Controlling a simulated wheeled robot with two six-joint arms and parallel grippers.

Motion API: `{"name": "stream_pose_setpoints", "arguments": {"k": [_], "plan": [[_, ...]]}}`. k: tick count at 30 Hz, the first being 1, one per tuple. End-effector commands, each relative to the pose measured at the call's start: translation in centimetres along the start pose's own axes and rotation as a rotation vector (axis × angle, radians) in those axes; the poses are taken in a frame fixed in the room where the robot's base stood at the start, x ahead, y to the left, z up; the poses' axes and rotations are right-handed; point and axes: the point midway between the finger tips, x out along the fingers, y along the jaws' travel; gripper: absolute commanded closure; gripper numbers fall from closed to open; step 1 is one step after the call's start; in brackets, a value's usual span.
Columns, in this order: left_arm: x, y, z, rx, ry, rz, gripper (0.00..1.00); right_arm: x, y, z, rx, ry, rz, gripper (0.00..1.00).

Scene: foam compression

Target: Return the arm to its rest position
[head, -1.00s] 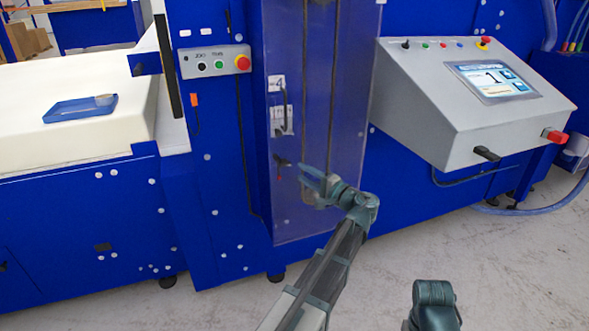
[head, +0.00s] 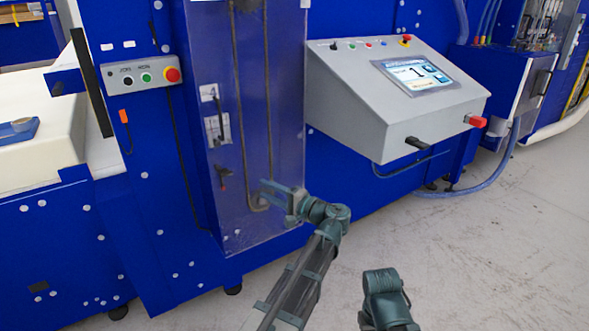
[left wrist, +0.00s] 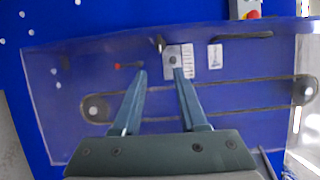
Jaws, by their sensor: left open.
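My left arm reaches up from the bottom middle of the head view. Its gripper (head: 277,197) is in front of the lower part of the machine's clear guard panel (head: 285,110). In the left wrist view the two fingers (left wrist: 160,75) are spread apart with nothing between them. They point at the panel, with the small labelled plate (left wrist: 180,62) just beyond the tips. I cannot tell the exact gap to the panel. Part of my right arm shows at the bottom of the head view; its gripper is out of view.
A grey control console (head: 350,110) with a lit screen (head: 412,73) juts out right of the panel. A button box (head: 143,75) is on the left. A white foam block (head: 45,155) with a blue tray (head: 18,131) is at the far left. Open floor (head: 480,240) lies at the right.

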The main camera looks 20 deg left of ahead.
Motion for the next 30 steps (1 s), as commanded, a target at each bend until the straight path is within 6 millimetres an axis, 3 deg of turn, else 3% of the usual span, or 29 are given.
{"name": "stream_pose_setpoints", "arguments": {"k": [5,8,11,17,21,27,30], "plan": [[-0.5,-0.4,0.7,-0.008,0.001,0.047,0.58,-1.4,0.1,0.1,0.000,0.000,0.000,1.00],[-1.8,-0.5,2.1,-0.024,0.000,0.170,0.58,-4.2,0.4,0.2,0.000,0.000,0.000,1.00],[-4.3,-0.2,4.0,-0.042,-0.001,0.356,0.58,-7.9,0.8,0.5,0.000,0.000,0.000,1.00],[-11.7,0.6,8.0,-0.048,-0.008,0.760,0.58,-14.5,1.4,0.8,0.001,0.000,0.000,1.00],[-18.0,0.1,10.9,-0.028,-0.013,1.034,0.58,-18.8,1.8,1.1,0.001,0.000,0.000,1.00],[-25.5,-1.5,14.3,0.017,-0.019,1.330,0.58,-22.9,2.2,1.3,0.001,0.000,0.000,1.00],[-27.8,-2.1,15.3,0.033,-0.019,1.417,0.58,-23.8,2.3,1.4,0.001,0.000,0.000,1.00]]}}
